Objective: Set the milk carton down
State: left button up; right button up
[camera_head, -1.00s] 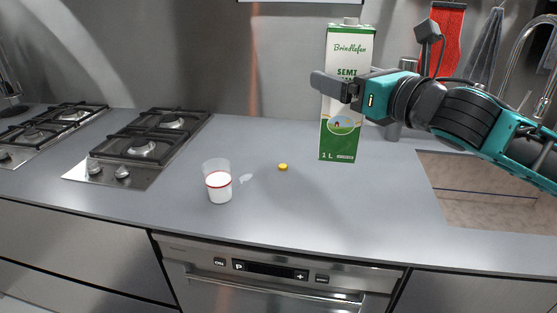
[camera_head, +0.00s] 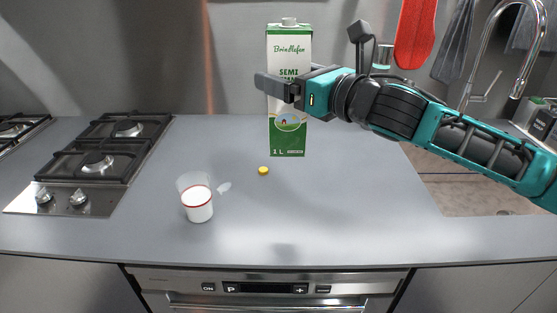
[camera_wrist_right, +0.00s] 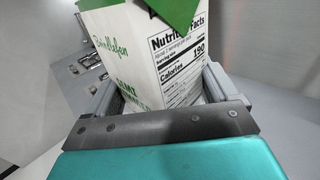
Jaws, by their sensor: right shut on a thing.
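The milk carton (camera_head: 288,134) is white and green, upright, with a light cap on top. My right gripper (camera_head: 278,90) is shut on it around its middle, coming from the right. In the right wrist view the carton (camera_wrist_right: 140,60) sits between the two fingers of the gripper (camera_wrist_right: 160,95), its nutrition panel facing the camera. The head view does not show clearly whether the carton's base touches the counter. My left gripper is not in view.
A glass (camera_head: 198,205) with white liquid and a red line stands at the left on the grey counter (camera_head: 340,200). A yellow cap (camera_head: 263,171) and a small white spill (camera_head: 224,187) lie nearby. A gas hob (camera_head: 95,165) is left, a sink (camera_head: 465,185) right. The counter's front middle is clear.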

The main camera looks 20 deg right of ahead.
aim_at(288, 141)
notch_tip(288, 141, down, 12)
jog(key=shift+f+b, duration=0.25)
jog(key=shift+b, duration=0.45)
notch_tip(288, 141, down, 4)
jog(key=shift+f+b, duration=0.15)
jog(key=shift+b, duration=0.25)
jog(key=o, duration=1.2)
jog(key=shift+f, duration=0.2)
jog(key=shift+o, duration=0.2)
